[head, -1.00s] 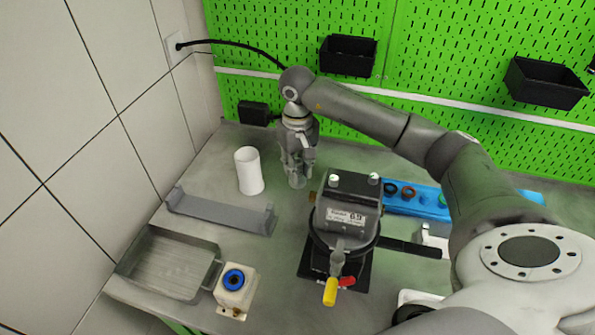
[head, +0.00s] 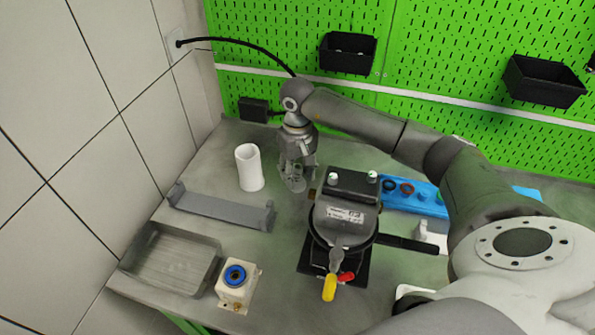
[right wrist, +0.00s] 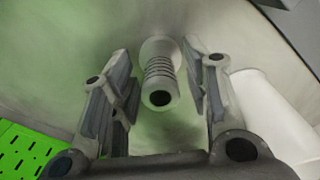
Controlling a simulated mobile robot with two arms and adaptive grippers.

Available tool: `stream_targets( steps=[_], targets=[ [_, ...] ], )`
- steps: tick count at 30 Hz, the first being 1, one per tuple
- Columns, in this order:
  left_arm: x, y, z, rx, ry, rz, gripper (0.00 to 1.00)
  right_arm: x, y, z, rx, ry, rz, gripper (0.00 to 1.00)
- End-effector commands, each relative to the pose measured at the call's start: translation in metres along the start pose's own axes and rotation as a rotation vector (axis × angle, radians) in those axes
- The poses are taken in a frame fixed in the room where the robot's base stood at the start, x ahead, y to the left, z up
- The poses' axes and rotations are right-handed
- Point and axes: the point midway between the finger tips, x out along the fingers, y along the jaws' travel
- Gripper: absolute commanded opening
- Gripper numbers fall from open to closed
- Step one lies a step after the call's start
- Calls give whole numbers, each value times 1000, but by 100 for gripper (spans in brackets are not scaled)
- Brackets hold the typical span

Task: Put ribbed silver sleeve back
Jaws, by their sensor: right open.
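The ribbed silver sleeve (right wrist: 158,75) shows in the right wrist view, with a wider flange at its far end and a dark hole at its near end. It lies between the two fingers of my right gripper (right wrist: 157,95), with a visible gap on each side. The gripper is open. In the head view my right gripper (head: 292,182) points down over the table, just left of the dark pump unit (head: 340,222). There the sleeve is hidden or too small to tell from the fingers. My left gripper is not in view.
A white cylinder (head: 250,168) stands close left of my right gripper. A grey cradle (head: 220,209), a metal tray (head: 165,262) and a cream block with a blue ring (head: 237,285) are nearer the front. A blue rack (head: 425,200) lies behind the pump unit.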

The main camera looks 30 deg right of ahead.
Motion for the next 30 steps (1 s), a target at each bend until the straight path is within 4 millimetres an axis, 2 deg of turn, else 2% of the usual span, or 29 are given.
stream_targets(
  steps=[8,11,21,25,30],
  targets=[
    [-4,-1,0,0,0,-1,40,-6,0,0,0,2,0,44],
    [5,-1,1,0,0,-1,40,-19,0,-2,0,6,0,44],
    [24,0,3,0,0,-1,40,-85,0,-1,0,5,0,44],
    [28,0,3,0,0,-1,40,-105,0,-1,1,4,0,44],
    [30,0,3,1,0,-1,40,-119,0,0,0,1,-1,44]
  ],
)
